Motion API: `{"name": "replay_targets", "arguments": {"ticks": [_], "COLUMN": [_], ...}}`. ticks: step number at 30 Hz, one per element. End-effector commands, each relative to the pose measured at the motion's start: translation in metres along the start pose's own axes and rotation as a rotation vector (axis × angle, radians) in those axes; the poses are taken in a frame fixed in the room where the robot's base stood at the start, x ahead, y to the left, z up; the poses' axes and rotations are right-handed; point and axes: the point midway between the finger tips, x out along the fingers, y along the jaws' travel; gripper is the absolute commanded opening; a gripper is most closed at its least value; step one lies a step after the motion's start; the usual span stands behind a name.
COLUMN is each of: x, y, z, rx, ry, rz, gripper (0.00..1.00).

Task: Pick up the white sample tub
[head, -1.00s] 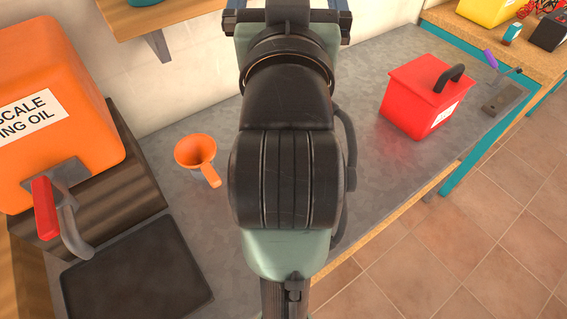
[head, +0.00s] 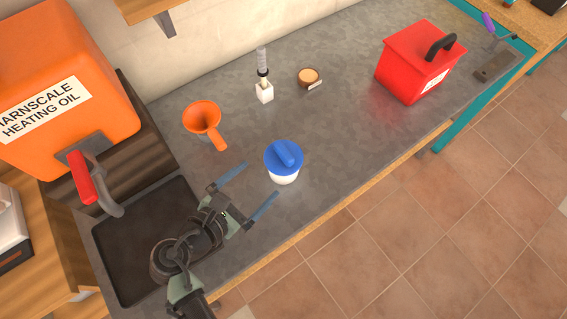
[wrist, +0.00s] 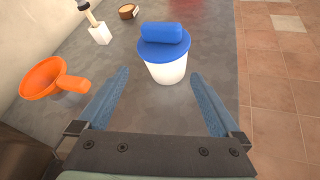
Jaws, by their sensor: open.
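The white sample tub (head: 284,177) stands upright on the grey worktop, with a blue lid and a blue raised grip on top. In the wrist view the tub (wrist: 166,72) is ahead of my gripper, roughly centred and just beyond the fingertips. My gripper (head: 262,185) is open, with its two blue fingers spread and pointing toward the tub. In the wrist view my gripper (wrist: 160,75) has nothing between its fingers, and I see no contact with the tub.
An orange funnel (head: 203,118) lies left of the tub. A white block with a syringe-like piece (head: 264,92) and a small round brown item (head: 308,77) stand behind. A red box (head: 418,62) is at right.

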Motion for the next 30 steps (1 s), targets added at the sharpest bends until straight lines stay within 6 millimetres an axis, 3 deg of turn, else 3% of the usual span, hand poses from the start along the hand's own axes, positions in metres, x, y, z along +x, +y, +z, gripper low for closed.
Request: {"name": "replay_targets", "arguments": {"ticks": [3, 7, 15, 25, 30], "x": [-0.01, -0.004, 0.046, 0.075, 0.101], "y": [-0.012, -0.016, -0.015, -0.015, -0.015], "z": [-0.016, -0.02, -0.016, -0.016, -0.019], "rx": [-0.212, -0.293, -0.285, -0.283, -0.281], "ry": [-0.041, -0.061, -0.061, -0.059, -0.059], "rz": [0.005, 0.005, 0.003, 0.005, 0.005], "gripper": [1.0, 1.0, 1.0, 1.0, 1.0]}}
